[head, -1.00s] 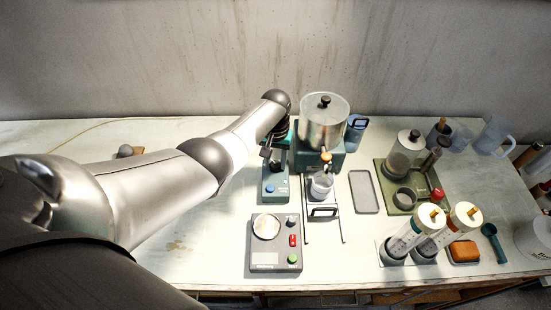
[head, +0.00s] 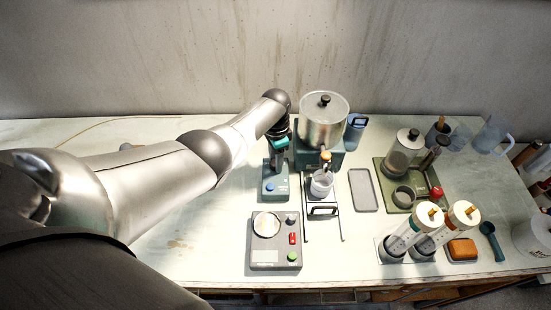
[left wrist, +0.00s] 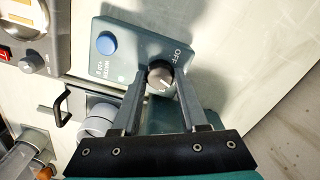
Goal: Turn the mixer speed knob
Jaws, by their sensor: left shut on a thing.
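The mixer is a blue-grey box (head: 275,188) on the bench, with a blue button at its front end. In the left wrist view its panel (left wrist: 118,60) shows the blue button and the lettering "OFF". The dark round speed knob (left wrist: 160,76) with a white pointer mark sits beside that lettering. My left gripper (left wrist: 161,80) has one finger on each side of the knob and is shut on it. In the head view my left gripper (head: 278,150) is over the mixer's back part, and the knob is hidden there. My right gripper is not in view.
A steel pot (head: 323,125) on a teal base stands just right of my left wrist. A wire stand with a cup (head: 321,184) is to the right.

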